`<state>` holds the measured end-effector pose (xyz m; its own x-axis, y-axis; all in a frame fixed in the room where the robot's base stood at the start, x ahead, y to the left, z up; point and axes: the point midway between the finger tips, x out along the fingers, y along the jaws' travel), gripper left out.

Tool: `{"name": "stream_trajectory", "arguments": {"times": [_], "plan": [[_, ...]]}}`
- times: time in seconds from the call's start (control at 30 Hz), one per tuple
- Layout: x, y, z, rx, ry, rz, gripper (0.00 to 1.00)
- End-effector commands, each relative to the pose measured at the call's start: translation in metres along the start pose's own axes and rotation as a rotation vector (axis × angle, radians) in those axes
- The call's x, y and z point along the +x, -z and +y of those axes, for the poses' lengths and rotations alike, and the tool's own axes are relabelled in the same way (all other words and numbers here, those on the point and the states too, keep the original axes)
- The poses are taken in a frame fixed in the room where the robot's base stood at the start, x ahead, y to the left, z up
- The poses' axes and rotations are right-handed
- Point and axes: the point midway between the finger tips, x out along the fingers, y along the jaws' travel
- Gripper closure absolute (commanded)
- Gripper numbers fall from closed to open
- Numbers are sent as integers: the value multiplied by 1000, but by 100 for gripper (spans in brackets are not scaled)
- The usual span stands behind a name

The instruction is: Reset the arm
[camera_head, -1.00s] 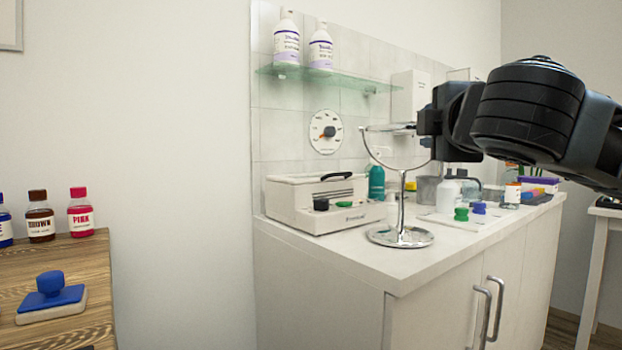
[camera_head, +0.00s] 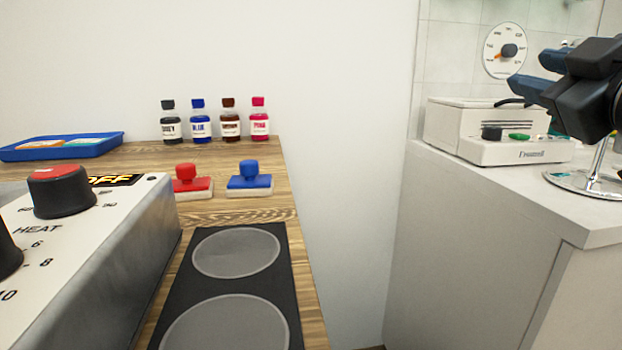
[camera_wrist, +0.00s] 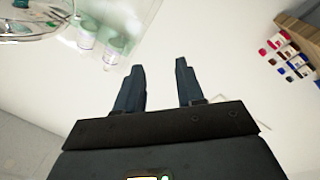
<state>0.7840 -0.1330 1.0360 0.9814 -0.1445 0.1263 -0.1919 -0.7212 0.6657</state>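My gripper (camera_head: 529,73) is at the right edge of the head view, raised over the white counter near the stand mirror. Its two dark blue fingers point left and are apart, with nothing seen between them. In the wrist view, my gripper (camera_wrist: 160,68) also shows parted, empty fingers against the pale wall. Most of my arm is outside the head view.
A white counter (camera_head: 480,205) carries a white box-shaped device (camera_head: 500,130) and the mirror's round base (camera_head: 585,184). A wooden worktop (camera_head: 235,208) at left holds stamps, labelled bottles, a blue tray (camera_head: 60,147) and a dark hotplate panel (camera_head: 235,300).

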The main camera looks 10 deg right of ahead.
Motion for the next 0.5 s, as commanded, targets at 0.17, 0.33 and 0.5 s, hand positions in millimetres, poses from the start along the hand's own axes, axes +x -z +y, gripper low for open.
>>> {"name": "stream_trajectory", "arguments": {"times": [0.17,0.33,0.5], "plan": [[-2,-6,-36,213,19,66,62],[-10,-17,-69,394,26,99,62],[-23,-35,-107,552,27,101,62]]}}
